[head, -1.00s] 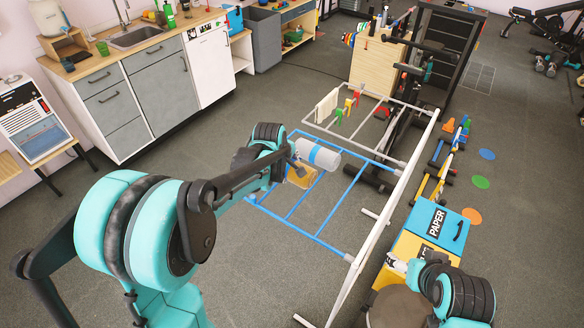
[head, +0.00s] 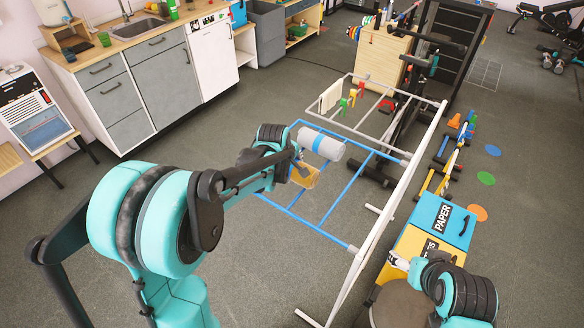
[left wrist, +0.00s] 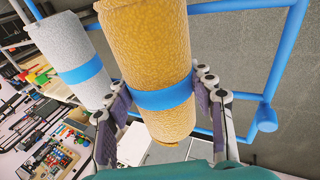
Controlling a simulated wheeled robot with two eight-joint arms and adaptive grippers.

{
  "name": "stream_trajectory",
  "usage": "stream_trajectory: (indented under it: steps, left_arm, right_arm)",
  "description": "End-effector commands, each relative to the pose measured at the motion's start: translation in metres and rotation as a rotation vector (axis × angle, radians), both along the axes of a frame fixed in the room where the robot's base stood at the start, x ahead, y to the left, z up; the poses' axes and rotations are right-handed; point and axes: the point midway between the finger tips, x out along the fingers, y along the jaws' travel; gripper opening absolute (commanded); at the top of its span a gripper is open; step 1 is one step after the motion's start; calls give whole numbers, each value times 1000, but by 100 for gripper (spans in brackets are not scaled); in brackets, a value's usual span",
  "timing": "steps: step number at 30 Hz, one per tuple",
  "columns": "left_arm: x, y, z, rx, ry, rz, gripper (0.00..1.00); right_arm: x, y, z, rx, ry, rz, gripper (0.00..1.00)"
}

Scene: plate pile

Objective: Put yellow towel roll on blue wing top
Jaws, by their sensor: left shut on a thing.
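The yellow towel roll (head: 306,176), with a blue band, is between the fingers of my left gripper (head: 299,167). The left wrist view shows the roll (left wrist: 148,60) large, with the fingers (left wrist: 163,103) shut on its two sides at the band. The blue wing top (head: 330,209) of the drying rack shows behind the roll. I cannot tell whether the roll touches its bars. A grey-white roll with a blue band (head: 331,149) lies on the blue wing beside it. My right gripper (head: 398,262) is small at the lower right, and its fingers are unclear.
The rack's white rail (head: 385,213) runs along the right of the blue wing. The white far wing (head: 375,122) carries a cloth and coloured clips. Blue (head: 443,218) and yellow (head: 413,243) bins stand to the right. The blue wing's near part is free.

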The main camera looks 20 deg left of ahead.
Motion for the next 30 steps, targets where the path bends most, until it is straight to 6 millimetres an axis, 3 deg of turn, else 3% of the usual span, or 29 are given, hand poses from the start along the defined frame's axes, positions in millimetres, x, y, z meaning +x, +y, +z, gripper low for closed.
stream_trajectory:
  steps: [12,13,15,16,26,30]
  left_arm:
    - [0,0,-9,0,0,0,14]
    - [0,0,-9,0,0,0,56]
    - [0,0,-8,0,0,0,75]
    - [0,0,-8,0,0,0,78]
    - [-1,0,-7,0,0,0,78]
    - [-7,1,6,0,0,0,78]
  right_arm:
    - [0,0,-7,0,0,0,74]
    - [0,0,-7,0,0,0,74]
    - [0,0,-7,0,0,0,74]
    - [0,0,-7,0,0,0,74]
    - [0,0,-7,0,0,0,74]
    - [0,0,-7,0,0,0,74]
